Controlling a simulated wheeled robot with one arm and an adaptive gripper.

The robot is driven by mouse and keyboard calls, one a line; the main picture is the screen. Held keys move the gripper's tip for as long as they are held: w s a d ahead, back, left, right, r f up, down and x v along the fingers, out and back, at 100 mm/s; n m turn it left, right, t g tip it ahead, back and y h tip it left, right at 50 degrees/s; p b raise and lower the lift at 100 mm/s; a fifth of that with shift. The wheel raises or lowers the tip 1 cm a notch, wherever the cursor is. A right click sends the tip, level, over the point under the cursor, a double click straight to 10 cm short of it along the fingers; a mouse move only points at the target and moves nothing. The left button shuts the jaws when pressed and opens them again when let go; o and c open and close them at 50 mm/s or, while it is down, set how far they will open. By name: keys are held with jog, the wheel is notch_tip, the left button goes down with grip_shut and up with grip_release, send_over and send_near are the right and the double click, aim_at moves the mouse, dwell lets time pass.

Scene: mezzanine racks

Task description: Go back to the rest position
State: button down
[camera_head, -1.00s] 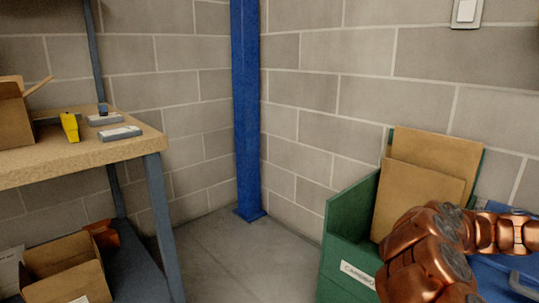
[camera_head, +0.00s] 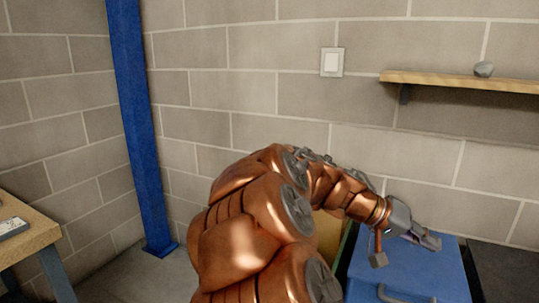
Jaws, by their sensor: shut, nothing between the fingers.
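My copper-coloured arm fills the middle of the view, bent over toward the right. At its end my grey gripper (camera_head: 430,240) hangs in front of the wall, over the top of a blue box (camera_head: 440,276). The gripper is shut and empty. I cannot tell whether it touches the box.
The blue box has a handle at its front. A cardboard piece (camera_head: 329,237) shows behind my arm. A blue post (camera_head: 137,130) and a workbench (camera_head: 22,240) are left.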

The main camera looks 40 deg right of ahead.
jog(key=a+r+n+t+y+p, duration=0.2)
jog(key=a+n+p, duration=0.3)
jog(key=a, duration=0.7)
jog(key=a+r+n+t+y+p, duration=0.2)
jog(key=a+r+n+y+p, duration=0.1)
jog(key=a+p, duration=0.6)
jog(key=w+a+r+n+t+y+p, duration=0.1)
jog(key=a+r+n+t+y+p, duration=0.2)
jog(key=a+n+p, duration=0.4)
jog(key=a+y, duration=0.1)
jog(key=a, duration=0.8)
jog(key=shift+a, duration=0.35)
jog(key=shift+w, duration=0.1)
